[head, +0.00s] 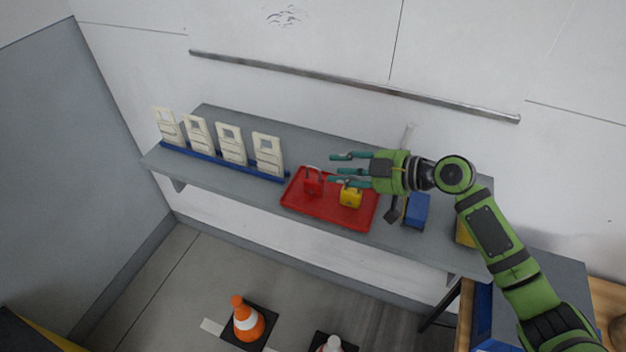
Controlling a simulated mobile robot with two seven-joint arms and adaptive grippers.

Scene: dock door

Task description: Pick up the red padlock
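The red padlock (313,184) stands in the left part of a red tray (325,212) on a grey shelf. A yellow padlock (350,197) stands in the same tray, to its right. My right gripper (340,168) comes in from the right, above the tray, with its teal fingers pointing left. The fingers are spread apart and nothing shows between them. The fingertips end just right of the red padlock in the picture, and I see no clear contact. My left gripper is not in view.
Several cream cards stand in a blue rack (224,162) at the shelf's left. A blue block (416,210) and a small dark item (392,214) lie right of the tray. A metal rail (350,86) runs along the wall.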

